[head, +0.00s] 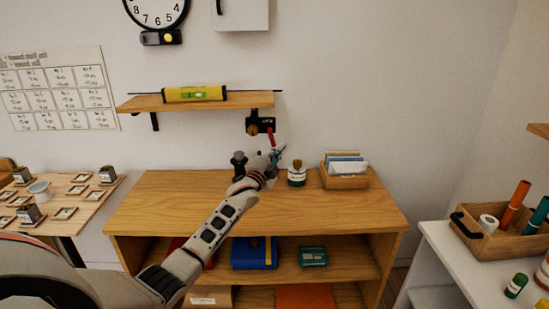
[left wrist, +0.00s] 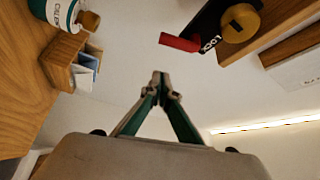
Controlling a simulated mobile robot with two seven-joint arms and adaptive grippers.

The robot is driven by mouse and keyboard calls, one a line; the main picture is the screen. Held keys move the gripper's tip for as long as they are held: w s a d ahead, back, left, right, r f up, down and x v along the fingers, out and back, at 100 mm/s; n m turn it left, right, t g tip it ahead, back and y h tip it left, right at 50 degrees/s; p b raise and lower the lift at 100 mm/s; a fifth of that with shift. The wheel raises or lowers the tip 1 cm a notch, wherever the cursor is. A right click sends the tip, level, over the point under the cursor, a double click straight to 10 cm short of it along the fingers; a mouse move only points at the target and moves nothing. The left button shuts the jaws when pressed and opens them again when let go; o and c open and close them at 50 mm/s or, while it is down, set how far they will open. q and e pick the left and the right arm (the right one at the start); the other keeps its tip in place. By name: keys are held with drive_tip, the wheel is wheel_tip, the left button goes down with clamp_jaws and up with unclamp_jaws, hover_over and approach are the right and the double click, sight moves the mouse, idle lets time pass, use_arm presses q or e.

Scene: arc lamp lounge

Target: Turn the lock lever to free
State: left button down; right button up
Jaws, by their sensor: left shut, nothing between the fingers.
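The lock is a black plate (head: 266,123) under the right end of the wall shelf, with a brass-coloured round knob (head: 253,128) and a red lever (head: 271,138). In the left wrist view the red lever (left wrist: 178,42) sticks out sideways from the plate, which bears the word LOCK (left wrist: 209,43), beside the brass knob (left wrist: 241,22). My left gripper (head: 277,150) is shut and empty, just below the lever in the head view. In the left wrist view its green-sided fingers (left wrist: 160,83) meet at the tips, with a gap in the picture to the lever. My right gripper is out of view.
The wall shelf (head: 139,103) holds a yellow spirit level (head: 194,94). Below, a wooden cabinet (head: 150,205) carries a labelled jar (head: 297,174) and a wooden card box (head: 345,181) close to my gripper. A white table (head: 440,240) stands at the right.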

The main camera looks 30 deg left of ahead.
use_arm(q)
drive_tip(key=shift+s+d+f, duration=0.1)
drive_tip(key=shift+s+f, duration=0.05)
drive_tip(key=shift+s, duration=0.85)
drive_tip(key=shift+s+d+f, duration=0.1)
drive_tip(key=shift+s, duration=0.85)
drive_tip(key=shift+s+d+f, duration=0.1)
drive_tip(key=shift+s+f, duration=0.05)
drive_tip(key=shift+s, duration=0.85)
